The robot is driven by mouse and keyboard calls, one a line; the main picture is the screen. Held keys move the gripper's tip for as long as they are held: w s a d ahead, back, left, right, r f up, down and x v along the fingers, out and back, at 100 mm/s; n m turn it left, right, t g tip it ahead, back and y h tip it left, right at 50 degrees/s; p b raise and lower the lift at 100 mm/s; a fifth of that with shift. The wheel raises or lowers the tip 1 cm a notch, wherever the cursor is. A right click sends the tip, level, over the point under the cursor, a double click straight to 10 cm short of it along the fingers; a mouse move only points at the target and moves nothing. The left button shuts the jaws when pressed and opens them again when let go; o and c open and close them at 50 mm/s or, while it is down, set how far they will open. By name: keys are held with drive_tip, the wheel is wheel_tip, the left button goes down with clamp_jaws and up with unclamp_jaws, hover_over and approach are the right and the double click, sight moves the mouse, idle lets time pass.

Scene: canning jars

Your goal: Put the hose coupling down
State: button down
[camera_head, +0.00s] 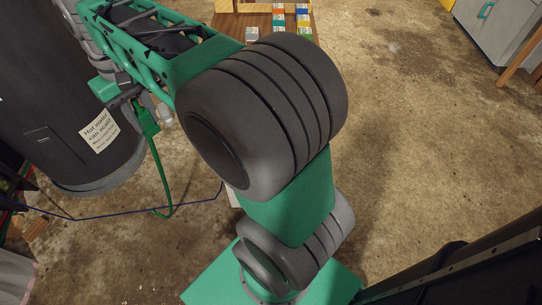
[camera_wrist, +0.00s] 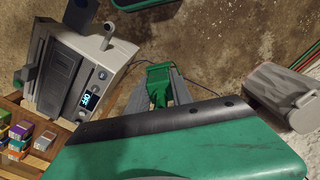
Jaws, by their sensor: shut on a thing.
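The hose coupling (camera_wrist: 158,93) is a green piece between the two grey fingers of my gripper (camera_wrist: 157,76) in the wrist view. My gripper is shut on it and holds it above the concrete floor. In the head view, the green coupling (camera_head: 147,121) shows at my gripper (camera_head: 142,103), at the upper left beside the dark tank. A thin green hose (camera_head: 157,175) hangs below it in a loop. My arm covers much of the middle of the head view.
The dark tank (camera_head: 55,95) bears a hot-water label (camera_head: 98,131). A wooden surface (camera_head: 228,25) with small coloured boxes stands at the far side. The wrist view shows a grey device (camera_wrist: 70,83) reading OFF and a grey canister (camera_wrist: 282,88).

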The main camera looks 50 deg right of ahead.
drive_tip(key=s+d+f+n+b, duration=0.1)
drive_tip(key=s+d+f+n, duration=0.1)
drive_tip(key=s+d+f, duration=0.35)
drive_tip(key=s+d+f+n+b, duration=0.1)
drive_tip(key=s+d+f, duration=0.2)
drive_tip(key=d, duration=0.5)
drive_tip(key=s+d+f+n+b, duration=0.1)
drive_tip(key=s+d+f+n, duration=0.2)
drive_tip(key=s+f, duration=0.45)
drive_tip(key=s+d+f+n+b, duration=0.2)
drive_tip(key=s+d+f, duration=0.2)
drive_tip(key=s, duration=0.6)
drive_tip(key=w+d+f+b, duration=0.1)
drive_tip(key=w+d+f, duration=0.1)
drive_tip(key=d+f, duration=0.1)
drive_tip(key=w+d+f+b, duration=0.2)
drive_tip(key=w+d+f, duration=0.1)
drive_tip(key=w+d+f+b, duration=0.2)
drive_tip(key=w+d+f, duration=0.1)
drive_tip(key=shift+w+d+f, duration=0.1)
drive_tip(key=shift+d+f, duration=0.25)
drive_tip(key=shift+f, duration=0.05)
drive_tip(key=f+b, duration=0.1)
drive_tip(key=f, duration=0.2)
drive_tip(key=shift+w+d+f+b, duration=0.2)
drive_tip(key=shift+f+b, duration=0.1)
drive_tip(key=shift+b, duration=0.1)
drive_tip(key=shift+r, duration=0.15)
drive_tip(key=shift+s, duration=0.1)
